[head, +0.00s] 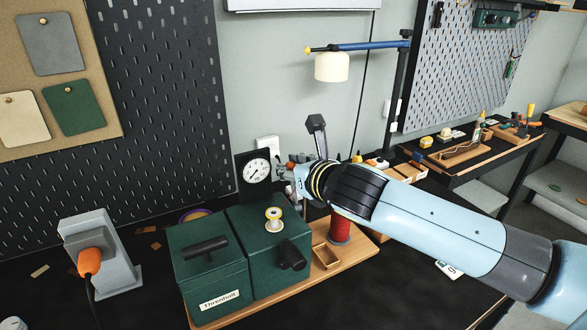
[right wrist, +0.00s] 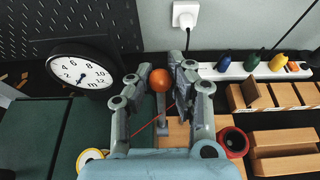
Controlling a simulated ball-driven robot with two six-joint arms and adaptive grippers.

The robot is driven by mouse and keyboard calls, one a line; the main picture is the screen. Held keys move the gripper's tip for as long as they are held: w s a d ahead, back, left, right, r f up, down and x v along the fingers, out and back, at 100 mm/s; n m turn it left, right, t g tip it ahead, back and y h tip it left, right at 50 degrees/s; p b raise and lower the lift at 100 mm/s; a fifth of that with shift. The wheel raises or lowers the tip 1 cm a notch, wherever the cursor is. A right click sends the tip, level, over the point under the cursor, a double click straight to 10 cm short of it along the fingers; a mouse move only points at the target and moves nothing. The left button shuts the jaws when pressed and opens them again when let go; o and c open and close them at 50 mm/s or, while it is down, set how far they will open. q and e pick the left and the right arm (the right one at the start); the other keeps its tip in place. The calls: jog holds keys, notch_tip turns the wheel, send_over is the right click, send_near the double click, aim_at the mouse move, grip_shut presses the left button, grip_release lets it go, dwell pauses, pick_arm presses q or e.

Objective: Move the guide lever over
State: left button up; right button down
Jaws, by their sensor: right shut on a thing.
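The guide lever (right wrist: 160,80) shows in the right wrist view as an orange ball knob on a grey stem. My right gripper (right wrist: 162,88) has its two fingers on either side of the knob and is shut on it. In the head view my right gripper (head: 285,170) reaches in from the right, just right of the round dial, and the knob is hidden or too small to tell there. The green machine (head: 222,270) stands on a wooden base below and left of the gripper. My left gripper is out of view.
A white dial (head: 257,172) stands close left of the gripper. A red spool (head: 340,230) stands under my right forearm, and a grey post (head: 317,124) rises behind the gripper. A grey stand (head: 110,250) with an orange handle is at the left. Dark bench shows between them.

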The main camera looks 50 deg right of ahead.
jog(key=shift+x, duration=0.8)
jog(key=shift+w+f, duration=0.1)
jog(key=shift+f, duration=0.05)
jog(key=shift+f+b+x, duration=0.3)
jog(key=shift+b+x, duration=0.1)
jog(key=shift+x, duration=0.8)
jog(key=shift+w+d+f+b, duration=0.25)
jog(key=shift+w+f+b, duration=0.25)
jog(key=shift+w+f, duration=0.4)
